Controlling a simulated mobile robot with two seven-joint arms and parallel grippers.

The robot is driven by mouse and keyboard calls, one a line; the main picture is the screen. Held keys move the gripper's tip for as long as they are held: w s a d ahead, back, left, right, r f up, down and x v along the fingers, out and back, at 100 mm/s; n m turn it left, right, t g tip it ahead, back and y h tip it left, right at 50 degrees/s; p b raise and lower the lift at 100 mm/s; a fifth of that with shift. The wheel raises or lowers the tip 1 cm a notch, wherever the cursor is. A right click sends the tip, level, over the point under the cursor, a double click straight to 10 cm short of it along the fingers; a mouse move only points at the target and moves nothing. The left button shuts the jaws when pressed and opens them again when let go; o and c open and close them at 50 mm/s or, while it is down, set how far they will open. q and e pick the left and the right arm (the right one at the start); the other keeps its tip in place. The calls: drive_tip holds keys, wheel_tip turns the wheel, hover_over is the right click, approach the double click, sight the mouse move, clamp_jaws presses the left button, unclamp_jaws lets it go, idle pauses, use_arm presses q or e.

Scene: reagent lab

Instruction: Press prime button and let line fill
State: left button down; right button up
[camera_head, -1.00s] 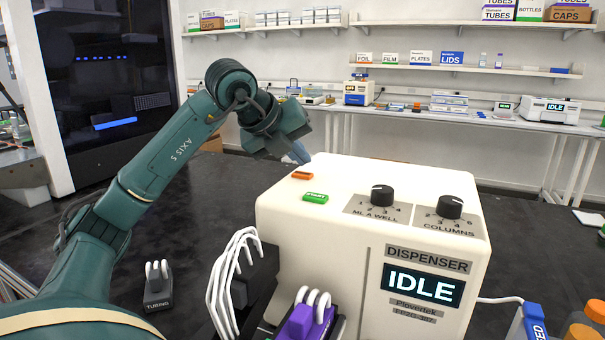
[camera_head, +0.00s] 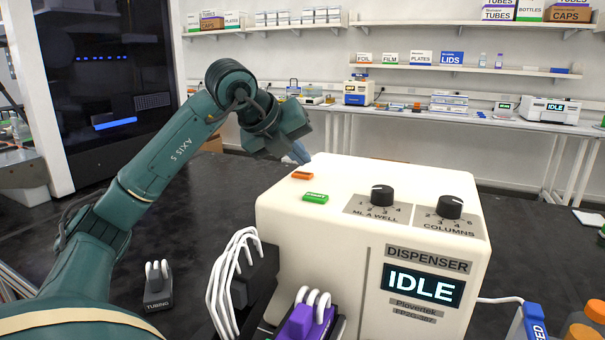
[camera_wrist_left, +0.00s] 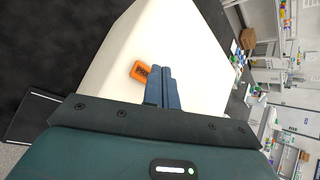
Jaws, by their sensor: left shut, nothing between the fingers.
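The white dispenser (camera_head: 300,232) stands on the dark bench, and its screen (camera_head: 422,285) reads IDLE. On its top are an orange button (camera_head: 303,176), a green button (camera_head: 315,198) and two black knobs. The orange button also shows in the left wrist view (camera_wrist_left: 140,71), with dark lettering too small to read surely. My left gripper (camera_head: 301,153) is shut and empty, with its blue fingers pointing down over the back of the dispenser top, just behind the orange button. In the left wrist view the closed fingertips (camera_wrist_left: 161,70) are beside the orange button. My right gripper is not in view.
A purple block with white tubing (camera_head: 306,318) and a dark tubing head (camera_head: 243,285) are at the dispenser's front left. A small TUBING holder (camera_head: 157,286) stands on the left bench. Orange-capped bottles (camera_head: 594,313) are at the lower right.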

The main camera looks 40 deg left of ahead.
sight(298, 175)
use_arm(q)
drive_tip(key=shift+f+b, duration=0.35)
drive_tip(key=shift+f, duration=0.1)
drive_tip(key=shift+f+b, duration=0.3)
drive_tip(key=shift+f, duration=0.1)
idle(0.6)
drive_tip(key=shift+r+p, duration=0.8)
drive_tip(key=shift+r, duration=0.05)
wheel_tip(298, 175, up, 5)
drive_tip(key=p, duration=0.5)
